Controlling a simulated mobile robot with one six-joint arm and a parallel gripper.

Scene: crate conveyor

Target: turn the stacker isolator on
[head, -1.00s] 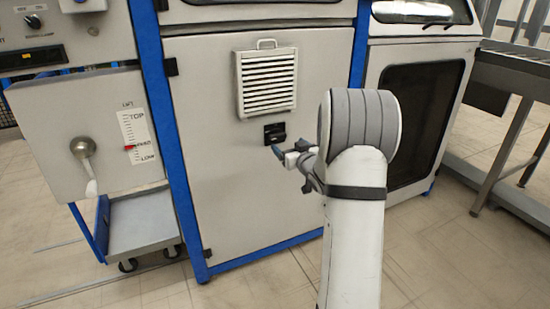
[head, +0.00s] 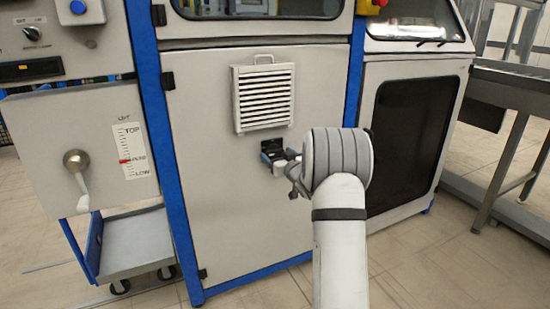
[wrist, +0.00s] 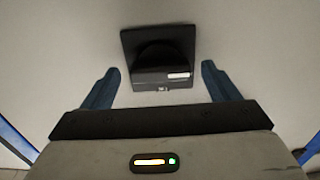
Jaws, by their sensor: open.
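The stacker isolator is a black switch on a square black plate (wrist: 158,50), mounted on the grey cabinet door below the white vent. In the head view the isolator (head: 272,145) is partly hidden by my gripper (head: 277,163). In the wrist view my gripper (wrist: 160,86) is open, with one blue finger on each side of the isolator's lower part. A gap shows between each finger and the switch. The handle's lower edge carries a small white mark. I cannot tell from this whether it stands at on or off.
The white louvred vent (head: 263,95) sits just above the isolator. At left are a panel with a crank lever (head: 77,165) and a height scale (head: 134,150). A red button on yellow (head: 375,5) is at upper right. A dark-windowed cabinet (head: 410,130) stands right.

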